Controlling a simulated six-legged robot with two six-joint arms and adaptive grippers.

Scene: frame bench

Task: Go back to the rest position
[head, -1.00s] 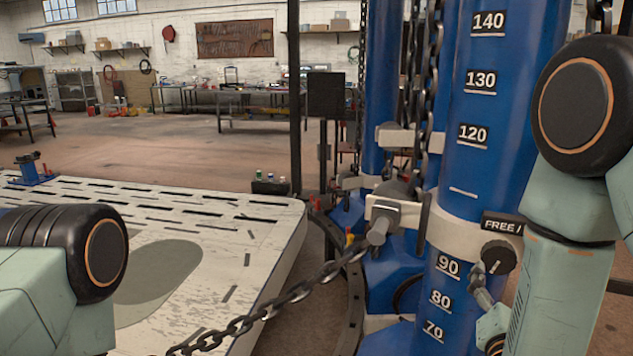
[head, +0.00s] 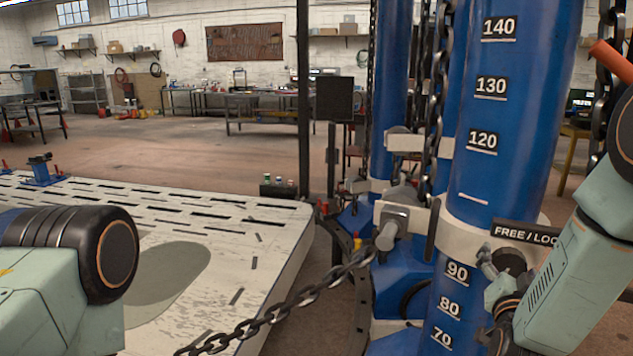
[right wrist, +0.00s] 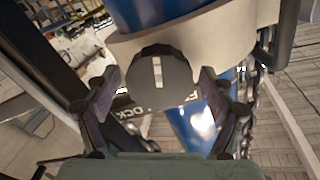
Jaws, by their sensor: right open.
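My right gripper (head: 492,272) is beside the black round knob (head: 510,261) on the white collar of the blue column. In the right wrist view its two dark fingers (right wrist: 160,82) stand apart, one on each side of the knob (right wrist: 158,72), which has a white mark line. I cannot tell whether the fingertips touch the knob. Nothing shows held between them. The FREE/LOCK label (head: 525,234) sits at the knob, its right end cut off by my right arm. My left arm shows at the left edge, but its gripper is out of view.
The blue column (head: 500,130) with a printed scale stands close in front. A dark chain (head: 290,305) runs from the clamp down to the lower left. A pale slotted platform (head: 270,215) fills the left. Open floor (head: 200,150) lies behind it.

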